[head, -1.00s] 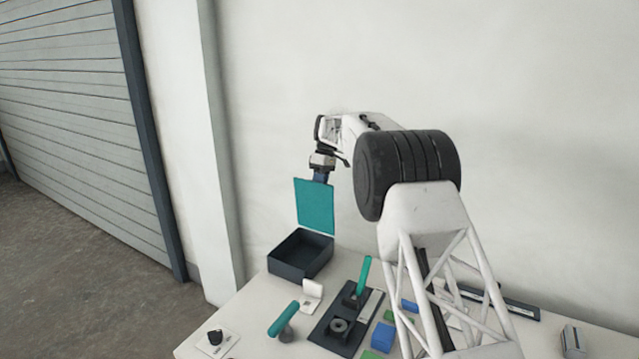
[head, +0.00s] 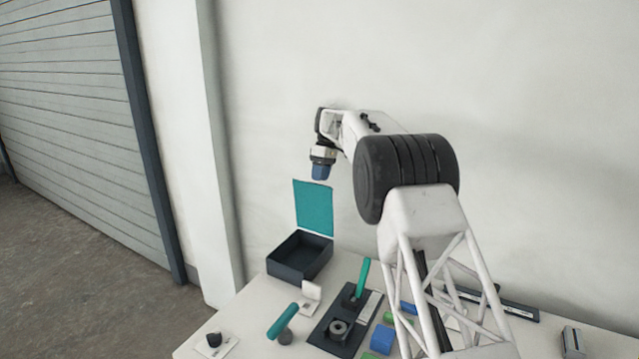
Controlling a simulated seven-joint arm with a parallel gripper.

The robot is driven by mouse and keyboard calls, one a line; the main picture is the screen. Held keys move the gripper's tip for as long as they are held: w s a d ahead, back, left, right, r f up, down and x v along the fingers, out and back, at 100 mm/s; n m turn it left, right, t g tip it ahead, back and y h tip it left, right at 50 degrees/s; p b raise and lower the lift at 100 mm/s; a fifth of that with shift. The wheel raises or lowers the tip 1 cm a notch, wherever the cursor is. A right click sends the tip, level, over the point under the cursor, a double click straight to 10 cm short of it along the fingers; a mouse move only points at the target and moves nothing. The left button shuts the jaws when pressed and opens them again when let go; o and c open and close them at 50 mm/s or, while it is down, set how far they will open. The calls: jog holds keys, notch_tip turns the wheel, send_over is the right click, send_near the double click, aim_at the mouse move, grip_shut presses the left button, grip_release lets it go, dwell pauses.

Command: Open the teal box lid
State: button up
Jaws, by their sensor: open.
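The teal lid (head: 314,208) stands upright on the back edge of the dark box (head: 301,260) at the back left of the table. The box is open at the top and its inside looks empty. My gripper (head: 320,175) is above the lid's top edge, pointing down, and appears apart from it. It is open and holds nothing that I can see. Its fingertips are small at this distance.
A dark plate with an upright teal handle (head: 362,277) stands right of the box. A teal-topped lever (head: 283,320), a black knob (head: 214,339) and blue blocks (head: 382,339) are nearer the front. A white wall rises behind the table.

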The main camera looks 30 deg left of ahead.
jog(key=v, duration=0.3)
jog(key=shift+w+r, duration=0.2)
jog(key=shift+r, duration=0.15)
jog(key=shift+d+r, duration=0.1)
jog(key=shift+d, duration=0.05)
